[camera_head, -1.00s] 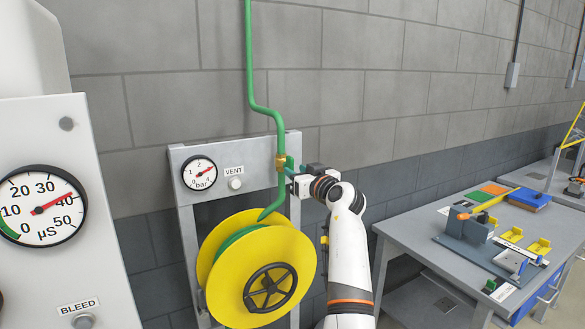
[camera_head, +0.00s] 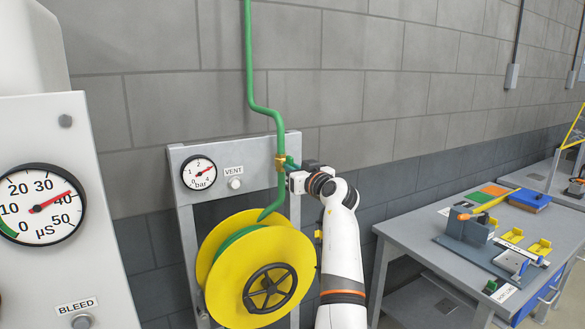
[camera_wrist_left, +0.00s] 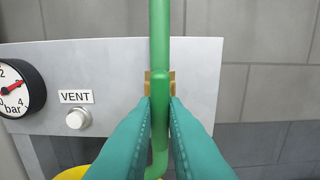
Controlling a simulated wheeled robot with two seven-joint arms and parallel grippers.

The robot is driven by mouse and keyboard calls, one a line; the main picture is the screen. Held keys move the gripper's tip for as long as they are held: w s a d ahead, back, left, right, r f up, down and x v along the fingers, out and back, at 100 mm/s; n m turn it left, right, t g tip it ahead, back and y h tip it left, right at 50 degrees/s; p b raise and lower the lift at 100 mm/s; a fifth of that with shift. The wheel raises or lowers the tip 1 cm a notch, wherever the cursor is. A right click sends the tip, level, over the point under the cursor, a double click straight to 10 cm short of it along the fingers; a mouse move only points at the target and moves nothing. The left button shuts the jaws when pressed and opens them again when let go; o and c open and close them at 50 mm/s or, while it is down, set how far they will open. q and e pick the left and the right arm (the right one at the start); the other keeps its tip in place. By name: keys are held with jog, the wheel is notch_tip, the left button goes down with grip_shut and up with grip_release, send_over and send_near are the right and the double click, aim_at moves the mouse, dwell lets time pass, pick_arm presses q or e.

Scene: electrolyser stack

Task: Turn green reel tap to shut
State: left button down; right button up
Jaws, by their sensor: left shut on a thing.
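The green reel tap (camera_head: 280,163) is a brass fitting on the green pipe (camera_head: 249,70), above the yellow hose reel (camera_head: 266,272). Its brass body also shows in the left wrist view (camera_wrist_left: 173,80), with a green lever in front of it. My left gripper (camera_head: 289,166) is at the tap from the right in the head view. In the left wrist view its teal fingers (camera_wrist_left: 160,108) close on the green lever from both sides. The fingers hide part of the lever. My right gripper is in neither view.
A grey panel carries a bar gauge (camera_head: 199,173) and a VENT button (camera_head: 235,184) left of the tap. A grey bench (camera_head: 430,238) with fixtures stands at the right. A cabinet with a µS gauge (camera_head: 41,204) stands at the left.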

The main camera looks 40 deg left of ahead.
pick_arm(q)
jog(key=shift+m+p, duration=1.9)
jog(key=shift+m, duration=0.4)
jog(key=m+p, duration=0.4)
jog(key=shift+m, duration=0.3)
